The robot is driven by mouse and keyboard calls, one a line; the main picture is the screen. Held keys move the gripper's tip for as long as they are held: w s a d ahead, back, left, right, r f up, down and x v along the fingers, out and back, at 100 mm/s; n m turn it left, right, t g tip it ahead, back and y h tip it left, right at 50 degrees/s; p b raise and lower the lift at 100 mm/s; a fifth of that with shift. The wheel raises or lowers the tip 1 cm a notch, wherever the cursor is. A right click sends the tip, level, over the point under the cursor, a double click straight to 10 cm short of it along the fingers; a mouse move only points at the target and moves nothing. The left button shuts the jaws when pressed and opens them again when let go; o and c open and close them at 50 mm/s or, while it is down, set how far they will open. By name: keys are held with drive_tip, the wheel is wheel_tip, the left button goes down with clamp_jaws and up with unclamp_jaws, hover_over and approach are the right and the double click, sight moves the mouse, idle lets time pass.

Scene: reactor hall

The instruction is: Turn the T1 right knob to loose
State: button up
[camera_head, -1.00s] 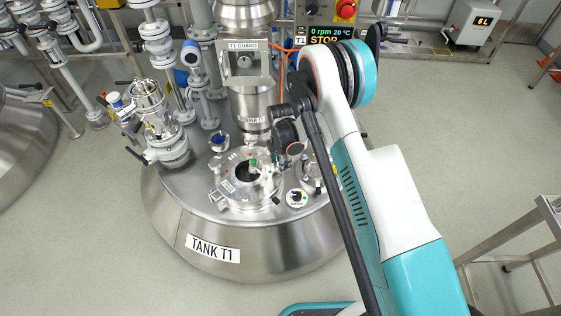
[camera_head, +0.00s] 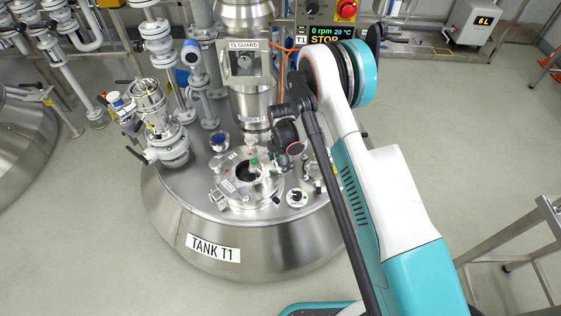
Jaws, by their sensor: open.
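Tank T1 (camera_head: 285,250) is a large steel vessel with a sloped top. On it sits a round steel manway cover (camera_head: 238,201) with a dark round opening and small dark knobs around its rim. One dark knob (camera_head: 276,199) is at the cover's front right. Which way it is turned is too small to tell. My arm reaches over the tank from the right. My gripper (camera_head: 266,161) is open above the back right of the cover, close to a small green part (camera_head: 254,162). Its fingertips are small and partly hidden, and I cannot tell whether they touch anything.
A mixer column with a T1 guard (camera_head: 249,58) rises behind the cover. The display (camera_head: 325,35) reads 0 rpm, 20 °C, STOP. A steel frame (camera_head: 520,240) stands at right.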

drive_tip(key=shift+r, duration=0.1)
wheel_tip(320, 180, up, 12)
idle(0.5)
idle(0.4)
wheel_tip(320, 180, up, 15)
drive_tip(key=m+t, duration=0.2)
drive_tip(key=m, duration=0.3)
hover_over(280, 162)
drive_tip(key=s+d, duration=0.3)
drive_tip(key=d, duration=0.2)
drive_tip(key=s+d+r+m+t, duration=0.1)
drive_tip(key=s+d+r+m, duration=0.2)
drive_tip(key=r, duration=0.3)
drive_tip(key=s+d+r+m, duration=0.3)
drive_tip(key=s+r, duration=0.1)
drive_tip(key=r, duration=0.1)
drive_tip(key=s+d+r+m+t, duration=0.2)
drive_tip(key=s+m, duration=0.4)
drive_tip(key=s, duration=0.4)
drive_tip(key=s+d+r+m+t, duration=0.2)
drive_tip(key=s+d+r+m, duration=0.2)
drive_tip(key=s, duration=0.7)
drive_tip(key=shift+d+m, duration=1.15)
drive_tip(key=shift+m, duration=0.65)
